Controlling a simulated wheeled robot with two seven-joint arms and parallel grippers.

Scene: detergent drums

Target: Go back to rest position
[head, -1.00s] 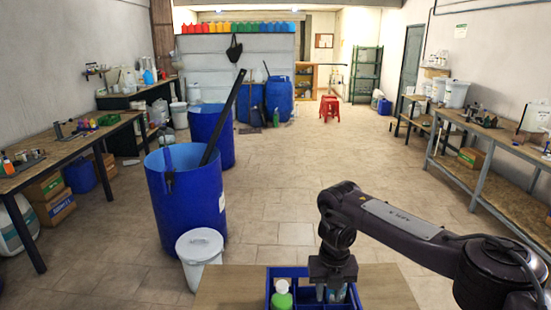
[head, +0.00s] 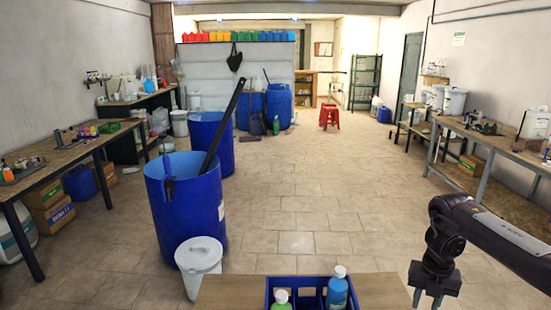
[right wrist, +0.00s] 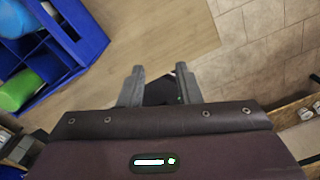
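My right gripper (head: 427,297) is to the right of the small wooden table, open and empty. In the right wrist view its two fingers (right wrist: 160,85) stand apart with nothing held between them. A blue divided crate (head: 312,282) sits on the table at the bottom of the head view. A blue bottle with a white cap (head: 337,290) and a green bottle with a white cap (head: 281,301) stand in its compartments. The crate (right wrist: 88,38) and part of the green bottle (right wrist: 20,90) also show in the right wrist view. My left gripper is not in view.
The wooden table (head: 230,290) has bare top on both sides of the crate. A white lidded bin (head: 199,262) and a large blue drum (head: 190,215) stand to its left. Workbenches line both walls. The tiled floor (head: 300,200) ahead is clear.

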